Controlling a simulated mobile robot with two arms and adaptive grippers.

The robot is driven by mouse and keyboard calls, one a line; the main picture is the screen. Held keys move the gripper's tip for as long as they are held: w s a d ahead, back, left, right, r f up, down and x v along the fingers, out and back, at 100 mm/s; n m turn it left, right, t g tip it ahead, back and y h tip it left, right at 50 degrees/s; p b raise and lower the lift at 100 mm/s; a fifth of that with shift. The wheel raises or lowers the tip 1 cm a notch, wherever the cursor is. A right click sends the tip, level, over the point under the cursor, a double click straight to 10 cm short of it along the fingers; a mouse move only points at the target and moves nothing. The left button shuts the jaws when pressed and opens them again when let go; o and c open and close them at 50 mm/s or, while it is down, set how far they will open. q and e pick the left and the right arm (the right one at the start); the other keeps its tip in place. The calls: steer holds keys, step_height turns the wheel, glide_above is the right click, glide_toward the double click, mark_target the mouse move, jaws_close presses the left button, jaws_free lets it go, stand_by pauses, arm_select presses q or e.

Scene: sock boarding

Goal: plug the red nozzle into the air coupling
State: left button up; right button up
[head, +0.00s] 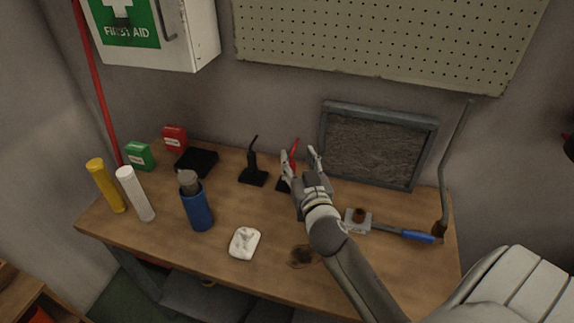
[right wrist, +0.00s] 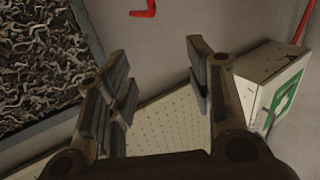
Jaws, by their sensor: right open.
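The red nozzle (head: 295,146) stands in a black holder (head: 283,185) near the back of the workbench. In the head view it shows just behind my right gripper (head: 301,153), which partly hides it. A bent red piece, probably this nozzle's tip, shows at the top of the right wrist view (right wrist: 143,11), beyond the fingers. My right gripper (right wrist: 157,68) is open, with nothing visible between its fingers. A grey hose (head: 455,150) drops to a brownish fitting (head: 440,229) at the bench's right end. I cannot tell whether this fitting is the air coupling. My left gripper is not in view.
A black nozzle in a holder (head: 252,172) stands left of my gripper. A framed panel (head: 431,158) leans on the wall. A blue-handled tool (head: 416,236) and a small clear block (head: 357,227) lie at the right. The bench's front middle holds a white cloth (head: 244,243).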

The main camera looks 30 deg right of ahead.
mark_target(292, 166)
step_height(292, 166, down, 7)
steer(key=shift+s+a+b, duration=0.1)
steer(key=shift+s+b, duration=0.05)
steer(key=shift+b, duration=0.9)
steer(key=shift+p+x, duration=0.3)
steer(key=shift+x, duration=0.7)
steer(key=shift+w, duration=0.3)
steer(key=shift+w+d, duration=0.3)
steer(key=shift+w, duration=0.25)
steer(key=x, duration=0.4)
steer(key=shift+p, duration=0.4)
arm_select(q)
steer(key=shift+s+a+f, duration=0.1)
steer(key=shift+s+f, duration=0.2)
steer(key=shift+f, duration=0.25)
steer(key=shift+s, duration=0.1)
